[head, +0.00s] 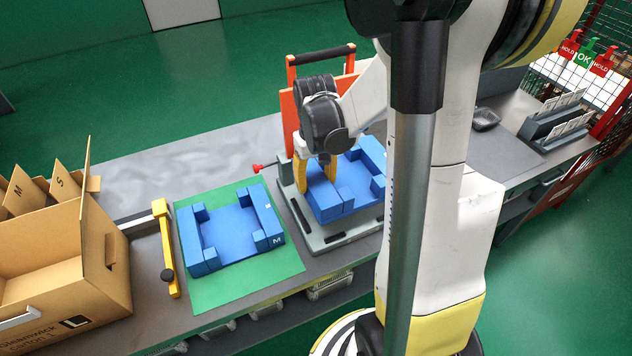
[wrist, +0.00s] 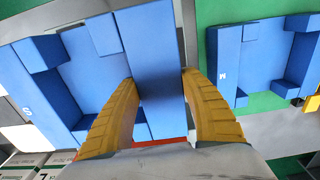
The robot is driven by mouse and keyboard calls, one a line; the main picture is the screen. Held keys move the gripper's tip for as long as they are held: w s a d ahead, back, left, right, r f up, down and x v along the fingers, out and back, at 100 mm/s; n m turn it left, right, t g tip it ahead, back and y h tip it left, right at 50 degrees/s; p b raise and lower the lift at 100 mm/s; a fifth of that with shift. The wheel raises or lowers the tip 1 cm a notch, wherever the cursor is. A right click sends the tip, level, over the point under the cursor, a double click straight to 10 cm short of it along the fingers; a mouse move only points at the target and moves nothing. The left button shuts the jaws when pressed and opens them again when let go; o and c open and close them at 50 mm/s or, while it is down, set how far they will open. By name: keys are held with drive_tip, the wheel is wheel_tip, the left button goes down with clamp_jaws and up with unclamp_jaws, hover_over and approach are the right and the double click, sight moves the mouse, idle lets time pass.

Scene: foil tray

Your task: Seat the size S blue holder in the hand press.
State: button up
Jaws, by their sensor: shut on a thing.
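My gripper (head: 318,178) has its yellow fingers shut on a wall of the blue S holder (head: 330,203). In the wrist view the fingers (wrist: 159,80) straddle that wall, and the S mark shows on the holder (wrist: 28,85) at the left. The hand press (head: 318,245) has a grey base and an orange frame with a dark handle bar behind my wrist. The S holder is over the press base, roughly level. I cannot tell whether it rests on the base or hangs just above. My arm hides its right part.
A blue M holder (head: 228,232) lies on a green mat (head: 218,290) left of the press; it also shows in the wrist view (wrist: 228,60). A yellow bar (head: 167,250) and an open cardboard box (head: 65,290) stand further left. A red knob (head: 257,168) juts from the press.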

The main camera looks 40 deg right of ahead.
drive_tip(key=shift+w+a+f, duration=0.1)
drive_tip(key=shift+a+f, duration=0.05)
drive_tip(key=shift+a, duration=0.2)
drive_tip(key=shift+d+f+b, duration=0.15)
drive_tip(key=shift+f+b, duration=0.5)
drive_tip(key=shift+f, duration=0.05)
drive_tip(key=shift+f+b, duration=1.9)
drive_tip(key=shift+f, duration=0.65)
drive_tip(key=o, duration=1.5)
drive_tip(key=shift+c, duration=0.2)
wheel_tip(320, 180, up, 12)
drive_tip(key=shift+r, duration=0.1)
